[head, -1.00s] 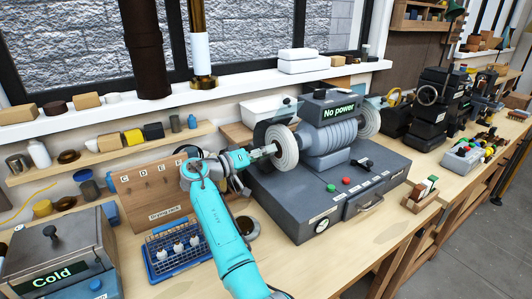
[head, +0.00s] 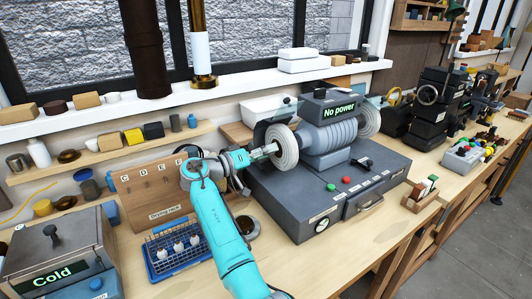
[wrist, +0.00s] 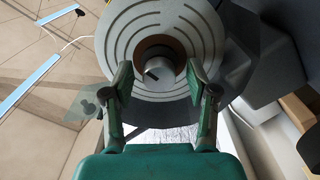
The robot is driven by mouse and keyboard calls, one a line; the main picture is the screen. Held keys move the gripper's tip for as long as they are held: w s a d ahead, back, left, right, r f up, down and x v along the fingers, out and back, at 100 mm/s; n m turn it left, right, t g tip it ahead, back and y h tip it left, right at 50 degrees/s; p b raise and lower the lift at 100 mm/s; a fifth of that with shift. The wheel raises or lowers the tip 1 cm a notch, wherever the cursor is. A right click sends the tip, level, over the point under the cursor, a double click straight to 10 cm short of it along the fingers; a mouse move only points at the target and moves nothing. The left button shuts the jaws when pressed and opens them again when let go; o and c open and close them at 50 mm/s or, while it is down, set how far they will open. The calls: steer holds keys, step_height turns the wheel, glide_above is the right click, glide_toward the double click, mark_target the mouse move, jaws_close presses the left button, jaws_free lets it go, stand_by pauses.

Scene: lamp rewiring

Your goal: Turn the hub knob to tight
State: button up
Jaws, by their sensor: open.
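The hub knob (wrist: 158,70) is a small grey cylinder with a dark mark on its face, at the centre of the pale grinding wheel (wrist: 118,42). In the wrist view my gripper (wrist: 160,80) is open, with one finger on each side of the knob and a gap visible on both sides. In the head view my gripper (head: 264,152) is at the left face of the wheel (head: 285,147), and the knob is too small to make out. The wheel is on the grey grinder (head: 330,145), whose sign reads "No power".
The grinder base has a green button (head: 330,187) and a red button (head: 346,180). A wooden drying rack (head: 130,190) and a blue basket (head: 160,267) stand left of my arm. A dark round dish (head: 247,227) is close to the arm's right.

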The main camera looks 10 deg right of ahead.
steer(key=v, duration=1.2)
